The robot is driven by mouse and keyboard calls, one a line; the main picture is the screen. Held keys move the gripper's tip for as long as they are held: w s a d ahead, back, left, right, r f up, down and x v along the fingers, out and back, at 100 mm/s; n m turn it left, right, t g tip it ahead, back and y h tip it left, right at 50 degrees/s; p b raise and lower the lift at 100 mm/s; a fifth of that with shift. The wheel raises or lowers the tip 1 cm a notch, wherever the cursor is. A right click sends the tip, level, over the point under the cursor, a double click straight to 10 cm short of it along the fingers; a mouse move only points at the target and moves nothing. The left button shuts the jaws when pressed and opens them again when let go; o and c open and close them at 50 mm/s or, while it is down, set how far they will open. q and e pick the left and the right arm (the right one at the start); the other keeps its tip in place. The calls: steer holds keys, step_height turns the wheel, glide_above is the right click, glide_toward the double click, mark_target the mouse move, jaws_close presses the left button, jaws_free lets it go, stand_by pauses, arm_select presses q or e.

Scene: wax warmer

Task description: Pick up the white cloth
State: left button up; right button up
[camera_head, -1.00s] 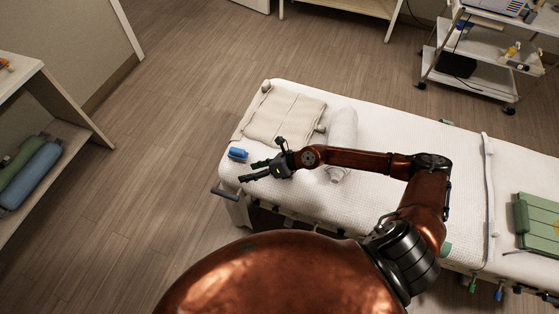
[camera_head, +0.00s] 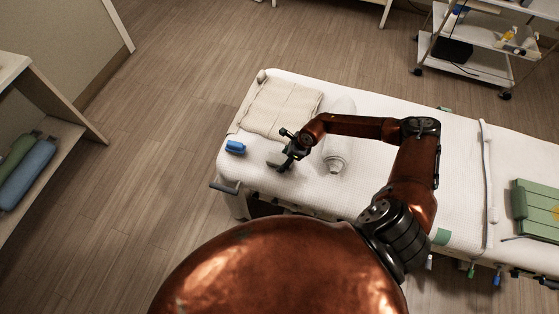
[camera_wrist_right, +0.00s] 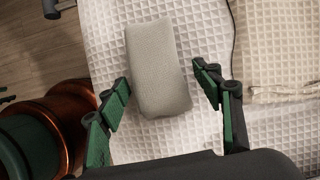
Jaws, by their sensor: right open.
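A folded pale grey-white cloth (camera_wrist_right: 158,65) lies as a flat block on the white waffle-textured bed cover in the right wrist view. My right gripper (camera_wrist_right: 161,80) is open, with one green-padded finger on either side of the cloth's near end; I cannot tell whether they touch it. In the head view my right gripper (camera_head: 285,150) is low over the left end of the bed, and the cloth is mostly hidden there. My left gripper is not in view.
A beige folded pad (camera_head: 281,106) lies behind my gripper, and a white roll (camera_head: 340,135) lies to its right. A blue object (camera_head: 235,147) lies near the bed's left edge. A green cushion (camera_head: 537,208) is at the right. A cart (camera_head: 470,60) stands behind.

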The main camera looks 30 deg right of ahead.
mark_target(281, 159)
steer(key=shift+w+a+f, duration=0.1)
steer(key=shift+f, duration=0.05)
steer(key=shift+c, duration=0.7)
steer(key=c, duration=1.1)
steer(key=shift+o, duration=0.2)
steer(key=shift+r, duration=0.6)
step_height(281, 159, up, 2)
steer(key=shift+r, duration=0.25)
steer(key=s+r, duration=0.9)
steer(key=s, duration=0.5)
steer(key=shift+d+r+p, duration=0.2)
steer(key=shift+d+p, duration=0.1)
steer(key=shift+p, duration=0.05)
